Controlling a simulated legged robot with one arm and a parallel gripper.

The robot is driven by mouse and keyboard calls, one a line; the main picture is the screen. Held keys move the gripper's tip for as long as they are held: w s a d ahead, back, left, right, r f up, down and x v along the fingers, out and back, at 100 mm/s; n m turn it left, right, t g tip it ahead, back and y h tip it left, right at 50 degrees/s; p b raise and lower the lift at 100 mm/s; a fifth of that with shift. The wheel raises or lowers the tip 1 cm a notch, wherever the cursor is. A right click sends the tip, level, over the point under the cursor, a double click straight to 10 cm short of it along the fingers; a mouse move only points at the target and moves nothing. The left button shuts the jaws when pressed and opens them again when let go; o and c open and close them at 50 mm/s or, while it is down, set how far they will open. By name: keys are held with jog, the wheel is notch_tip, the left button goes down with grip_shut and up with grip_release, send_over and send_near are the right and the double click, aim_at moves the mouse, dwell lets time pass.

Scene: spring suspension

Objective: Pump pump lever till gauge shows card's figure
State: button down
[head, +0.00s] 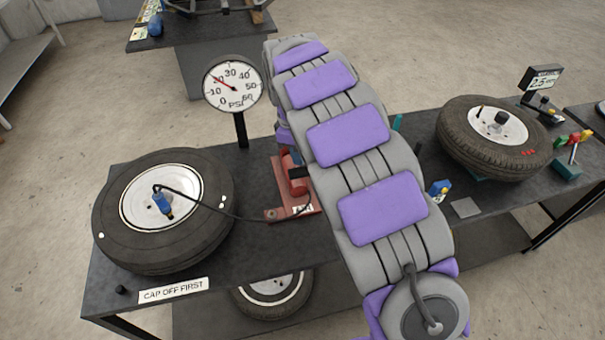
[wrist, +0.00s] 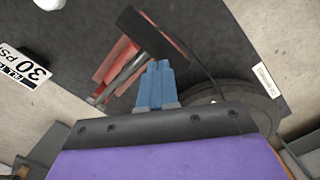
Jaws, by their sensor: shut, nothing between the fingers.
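The round gauge (head: 233,84) stands on a post behind the tyre in the head view. Its red needle points close to 20. The card (wrist: 22,66) reads 30 PSI at the left of the wrist view. The red pump (head: 291,190) stands right of the tyre, partly hidden by my arm. In the wrist view the pump (wrist: 116,60) has a silver rod and a black bar (wrist: 150,35), seemingly its lever handle. My gripper (wrist: 158,66) has blue fingers, shut and empty, just below the black bar in the picture; contact is unclear. The head view hides the fingers behind my arm.
A tyre (head: 205,232) lies at left with a dark hose (head: 210,209) running from its valve to the pump. A "CAP OFF FIRST" label (head: 173,291) and small black cap (head: 121,290) sit at the front edge. Another tyre (head: 470,142) lies at right.

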aim_at(303, 172)
jog(key=shift+s+d+f+b, duration=0.1)
jog(key=shift+d+f+b, duration=0.15)
jog(key=shift+f, duration=0.25)
jog(key=shift+d+f+b, duration=0.1)
jog(key=shift+d+f, duration=0.15)
jog(key=shift+f, duration=0.25)
jog(key=shift+d+f, duration=0.1)
jog(key=shift+d, duration=0.65)
jog(key=shift+a+f, duration=0.1)
jog(key=shift+a, duration=0.4)
jog(key=shift+a+f, duration=0.25)
jog(key=f, duration=0.3)
jog(key=shift+d+f, duration=0.15)
jog(key=shift+d, duration=0.15)
jog(key=shift+d+f+b, duration=0.15)
jog(key=shift+f+b, duration=0.1)
jog(key=shift+b, duration=0.05)
jog(key=shift+a, duration=0.3)
